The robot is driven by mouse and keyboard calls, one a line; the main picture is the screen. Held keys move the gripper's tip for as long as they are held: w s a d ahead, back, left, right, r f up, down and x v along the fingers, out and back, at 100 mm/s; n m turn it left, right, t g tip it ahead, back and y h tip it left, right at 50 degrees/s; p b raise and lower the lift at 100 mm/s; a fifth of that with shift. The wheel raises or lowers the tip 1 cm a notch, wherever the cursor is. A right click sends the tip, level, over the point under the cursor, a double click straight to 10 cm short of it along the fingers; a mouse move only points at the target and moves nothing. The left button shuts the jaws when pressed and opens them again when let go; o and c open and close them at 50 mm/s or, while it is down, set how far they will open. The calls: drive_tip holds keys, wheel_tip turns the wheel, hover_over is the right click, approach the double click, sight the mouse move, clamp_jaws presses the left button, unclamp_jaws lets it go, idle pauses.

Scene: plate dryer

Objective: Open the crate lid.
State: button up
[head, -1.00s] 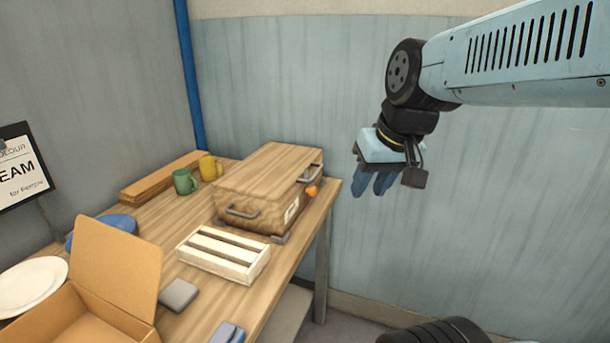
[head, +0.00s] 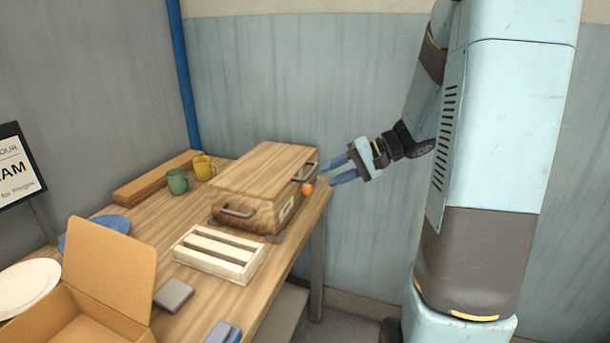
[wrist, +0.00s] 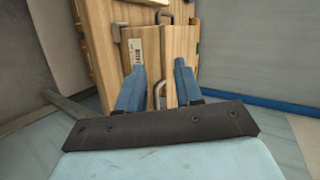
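The crate (head: 240,213) stands at the far right end of the wooden table. Its flat wooden lid (head: 265,166) lies closed on top. A grey handle (head: 306,172) is on its right end, with an orange knob (head: 307,190) just below. Another handle (head: 239,211) is on the side facing me. My gripper (head: 326,175) is open and empty, just right of the right-end handle and pointing at it. In the wrist view, the crate (wrist: 150,55) is ahead, and a handle (wrist: 158,95) shows between the two blue fingers, apparently untouched.
A white slatted crate (head: 217,254) sits in front. A green mug (head: 178,181), yellow mug (head: 204,167) and wooden boards (head: 150,186) are behind left. An open cardboard box (head: 108,262) is at near left. The blue wall stands close behind; free room lies right of the table.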

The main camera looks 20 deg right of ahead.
sight(310, 174)
drive_tip(key=w+d+f+m+t+y, duration=0.1)
drive_tip(key=w+d+f+m+t, duration=0.3)
drive_tip(key=w+d, duration=0.45)
drive_tip(key=shift+n+t, duration=0.4)
drive_tip(key=shift+t, duration=0.2)
drive_tip(key=x, duration=0.4)
drive_tip(key=f+x, duration=0.1)
drive_tip(key=x, duration=0.8)
drive_tip(key=shift+s+f, duration=0.2)
drive_tip(key=shift+s, duration=0.05)
clamp_jaws()
